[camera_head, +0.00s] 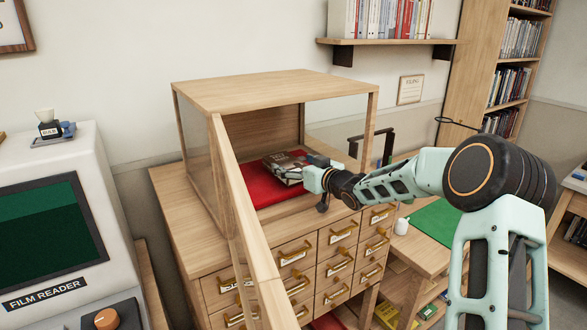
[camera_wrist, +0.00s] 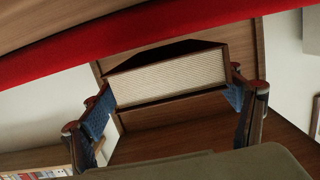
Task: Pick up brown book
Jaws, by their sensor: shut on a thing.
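The brown book (camera_head: 284,166) is inside the wooden display case, over its red mat (camera_head: 258,192). My gripper (camera_head: 308,172) reaches in through the case's open front from the right and is shut on the book. In the wrist view, the book (camera_wrist: 168,78) shows its pale page edges and dark brown covers between the two blue-padded fingers of my gripper (camera_wrist: 170,88). The red mat also crosses the top of the wrist view (camera_wrist: 60,62). I cannot tell whether the book touches the mat.
The case (camera_head: 270,88) has a wooden top and posts and stands on a drawer cabinet (camera_head: 290,265). Its hinged front frame (camera_head: 240,215) swings out toward me, left of my arm. A film reader (camera_head: 45,215) stands at the left. A low table with a green mat (camera_head: 438,220) is at the right.

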